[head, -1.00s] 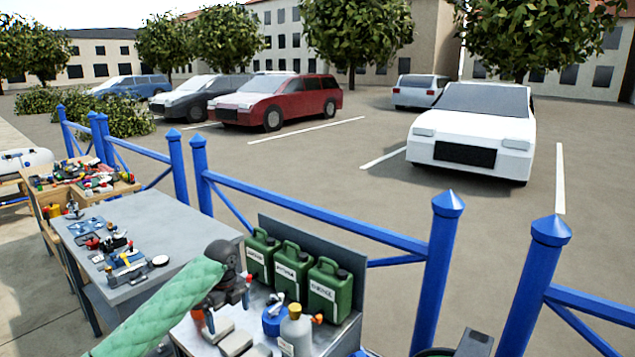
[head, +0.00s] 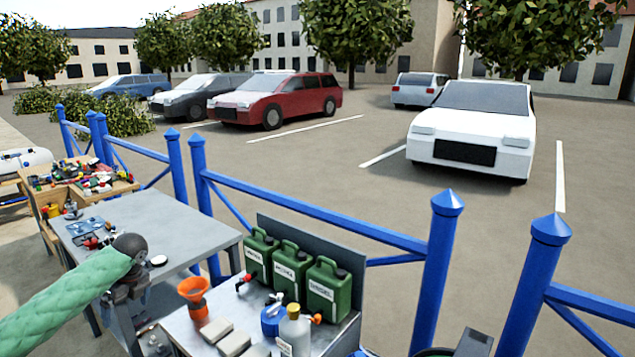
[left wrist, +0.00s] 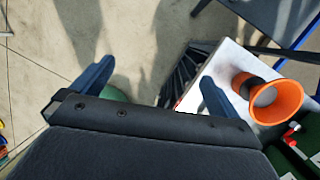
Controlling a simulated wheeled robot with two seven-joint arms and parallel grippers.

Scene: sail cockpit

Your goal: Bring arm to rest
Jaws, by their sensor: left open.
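My left arm in its green quilted sleeve comes in from the left in the head view. My left gripper (head: 128,300) hangs below the dark wrist, beside the left end of the metal bench (head: 180,340). In the left wrist view my left gripper (left wrist: 152,87) is open, its two blue fingers wide apart with nothing between them. Below it is pale paved ground, and the bench edge lies near the right finger. An orange funnel (head: 194,293) stands on the bench, to the right of the gripper; it also shows in the left wrist view (left wrist: 275,100). My right gripper is not in view.
Green canisters (head: 290,264), a blue container (head: 272,320) and a grey bottle (head: 295,332) stand on the bench. A grey table (head: 170,225) with small tools lies behind my left arm. Blue railings (head: 310,212) stand beyond the bench.

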